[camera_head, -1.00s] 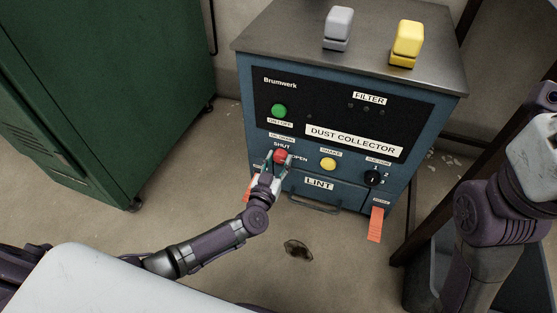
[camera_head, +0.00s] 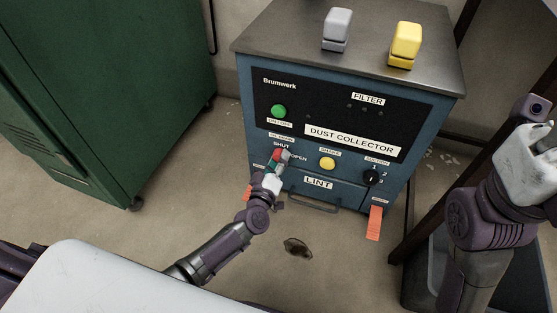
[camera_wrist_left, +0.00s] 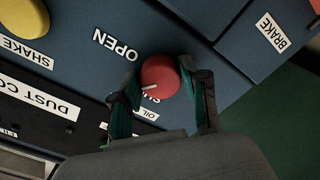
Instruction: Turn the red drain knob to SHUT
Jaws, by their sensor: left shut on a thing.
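The red drain knob (camera_head: 280,154) is on the front of the blue dust collector (camera_head: 345,185), between the SHUT and OPEN labels. In the left wrist view the knob (camera_wrist_left: 160,76) shows a short white mark. It points down and left there, between OPEN (camera_wrist_left: 115,45) and the partly hidden SHUT label (camera_wrist_left: 132,98), nearer SHUT. My left gripper (camera_head: 278,161) is shut on the knob, one finger on each side, and partly covers it in the head view. My right arm is at the right edge, but its gripper is out of view.
Nearby controls are a green button (camera_head: 278,111), a yellow shake knob (camera_head: 327,163) and a black suction dial (camera_head: 371,177). The lint drawer handle (camera_head: 313,204) is just below. A green cabinet (camera_head: 105,90) stands left.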

